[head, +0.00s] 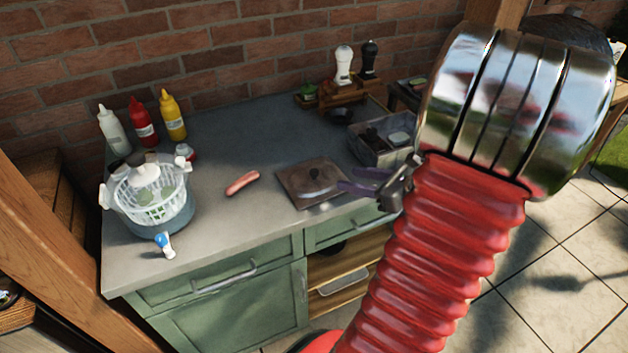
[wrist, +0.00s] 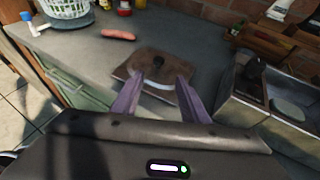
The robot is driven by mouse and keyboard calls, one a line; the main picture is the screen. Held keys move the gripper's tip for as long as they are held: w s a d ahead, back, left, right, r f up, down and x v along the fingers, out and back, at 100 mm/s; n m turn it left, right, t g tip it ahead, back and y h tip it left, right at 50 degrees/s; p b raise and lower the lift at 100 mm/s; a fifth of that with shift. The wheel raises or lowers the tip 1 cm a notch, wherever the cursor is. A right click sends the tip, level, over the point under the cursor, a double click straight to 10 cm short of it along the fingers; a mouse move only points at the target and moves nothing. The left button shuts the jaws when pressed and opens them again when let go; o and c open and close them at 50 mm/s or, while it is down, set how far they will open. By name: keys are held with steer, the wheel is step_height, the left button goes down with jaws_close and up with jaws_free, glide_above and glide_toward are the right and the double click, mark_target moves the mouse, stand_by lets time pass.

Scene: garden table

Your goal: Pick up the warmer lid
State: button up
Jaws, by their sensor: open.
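The warmer lid is the flat brown square plate (head: 296,190) with a dark knob, lying on the grey counter near its front edge. It also shows in the wrist view (wrist: 179,72), ahead of my fingers. My gripper (head: 341,188) has two purple fingers and is at the right side of the lid. In the wrist view the gripper (wrist: 158,85) is open, with its fingertips apart on either side of the lid's near part and the knob beyond them. Whether the fingertips touch the lid is unclear.
A sausage (head: 242,183) lies left of the lid. A salad spinner (head: 150,200) and several sauce bottles (head: 172,115) stand at the left. A grey metal bin (head: 375,148) is close on the right. A wooden rack (head: 345,95) stands behind.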

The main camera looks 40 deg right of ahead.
mark_target(316, 172)
steer(key=shift+x, duration=4.35)
steer(key=shift+a, duration=0.1)
steer(key=shift+r+x, duration=0.2)
steer(key=shift+x, duration=2.4)
steer(key=shift+a, duration=0.15)
steer(key=shift+c, duration=0.5)
jaws_close()
